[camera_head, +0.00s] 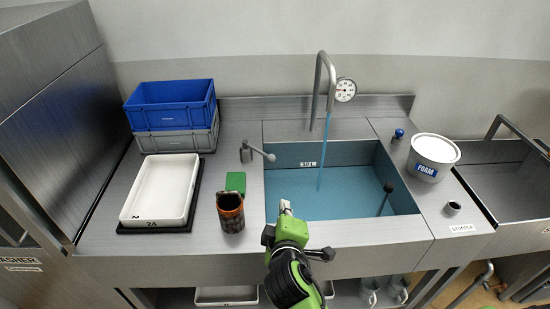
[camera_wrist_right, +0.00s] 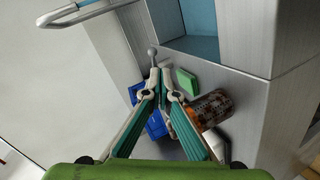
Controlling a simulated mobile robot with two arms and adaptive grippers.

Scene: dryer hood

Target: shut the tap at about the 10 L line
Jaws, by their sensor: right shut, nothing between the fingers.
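The tap's curved spout (camera_head: 320,80) pours a thin blue stream (camera_head: 325,150) into the sink basin (camera_head: 400,190). The tap lever (camera_head: 257,152) stands on the counter left of the basin, with a ball-ended handle pointing right. The 10 L label (camera_head: 308,164) is on the basin's back wall. Blue water (camera_head: 310,200) covers the basin floor, its back edge close to the label; the exact level is hard to tell. My right gripper (camera_head: 285,208) is shut and empty over the basin's front-left edge. In the right wrist view my fingertips (camera_wrist_right: 161,68) point towards the lever's ball (camera_wrist_right: 153,50).
A green sponge (camera_head: 236,182) and a patterned brown cup (camera_head: 230,212) stand left of the basin. A white tray (camera_head: 160,190) and stacked crates (camera_head: 172,105) are further left. A FOAM tub (camera_head: 433,155) and a blue-knobbed item (camera_head: 398,134) stand right.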

